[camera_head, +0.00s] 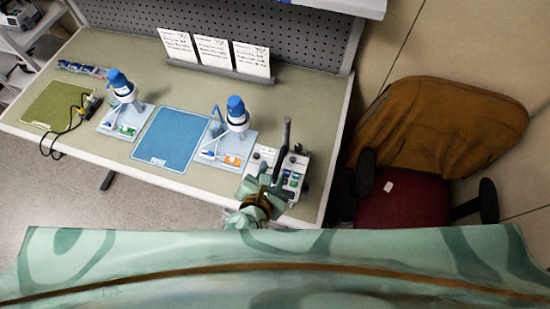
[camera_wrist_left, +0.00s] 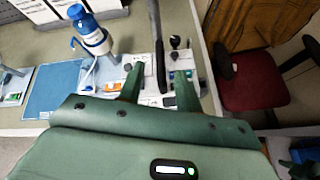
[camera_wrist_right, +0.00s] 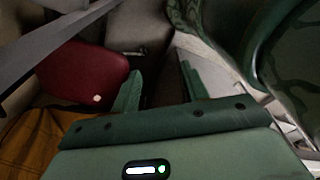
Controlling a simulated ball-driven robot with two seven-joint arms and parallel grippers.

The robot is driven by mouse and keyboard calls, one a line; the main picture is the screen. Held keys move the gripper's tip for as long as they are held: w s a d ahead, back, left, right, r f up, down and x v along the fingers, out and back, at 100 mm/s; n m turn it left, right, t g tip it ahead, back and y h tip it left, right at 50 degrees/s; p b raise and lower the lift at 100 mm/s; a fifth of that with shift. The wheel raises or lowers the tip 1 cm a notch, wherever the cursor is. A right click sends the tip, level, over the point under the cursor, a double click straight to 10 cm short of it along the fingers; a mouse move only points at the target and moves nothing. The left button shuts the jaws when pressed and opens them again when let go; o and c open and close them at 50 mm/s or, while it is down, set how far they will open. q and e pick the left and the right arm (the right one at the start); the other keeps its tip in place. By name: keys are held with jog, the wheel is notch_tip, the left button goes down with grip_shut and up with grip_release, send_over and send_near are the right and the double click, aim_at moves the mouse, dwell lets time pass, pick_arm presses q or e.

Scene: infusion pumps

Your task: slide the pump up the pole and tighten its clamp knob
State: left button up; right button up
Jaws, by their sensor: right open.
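A dark upright pole (camera_head: 286,134) stands at the right end of the table. A pale boxy unit with coloured buttons, apparently the pump (camera_head: 293,179), is low beside it. A small black knob (camera_head: 298,148) shows by the unit. My left gripper (camera_head: 270,190) is in front of the unit and hides part of it. In the left wrist view its fingers (camera_wrist_left: 160,85) are apart, with the pole (camera_wrist_left: 157,45) in line with the gap; I cannot tell if it is between them. My right gripper (camera_wrist_right: 161,82) is open and empty, away from the table, with the chair beyond.
Two blue-topped devices (camera_head: 237,114) (camera_head: 121,86) stand on pale bases beside a blue mat (camera_head: 172,138). A green mat (camera_head: 58,106) with a black cable lies at the left. Paper cards (camera_head: 213,50) stand at the back. A chair (camera_head: 428,135) is close at the right.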

aim_at(277, 170)
pick_arm(q)
jog(key=w+f+n+b, duration=0.1)
jog(key=f+b, duration=0.1)
jog(key=w+f+n+g+b, duration=0.1)
jog(key=f, duration=0.1)
jog(key=w+d+f+n+b, duration=0.1)
jog(key=w+f+b, duration=0.1)
jog(key=shift+f+n+b, duration=0.3)
jog(key=shift+n+b, duration=0.05)
jog(key=shift+n, duration=0.05)
jog(key=shift+w+d+f+b, duration=0.1)
jog(key=shift+w+f+b, duration=0.3)
jog(key=shift+w+b, duration=0.15)
jog(key=shift+w+d+f, duration=0.1)
jog(key=shift+w+d, duration=0.1)
jog(key=shift+w, duration=0.15)
grip_shut()
pick_arm(e)
notch_tip(277, 170, down, 7)
jog(key=shift+s+a, duration=0.25)
jog(key=shift+a, duration=0.2)
pick_arm(q)
jog(key=c, duration=0.6)
grip_release()
jog(key=shift+c, duration=0.2)
pick_arm(e)
jog(key=shift+f, duration=0.1)
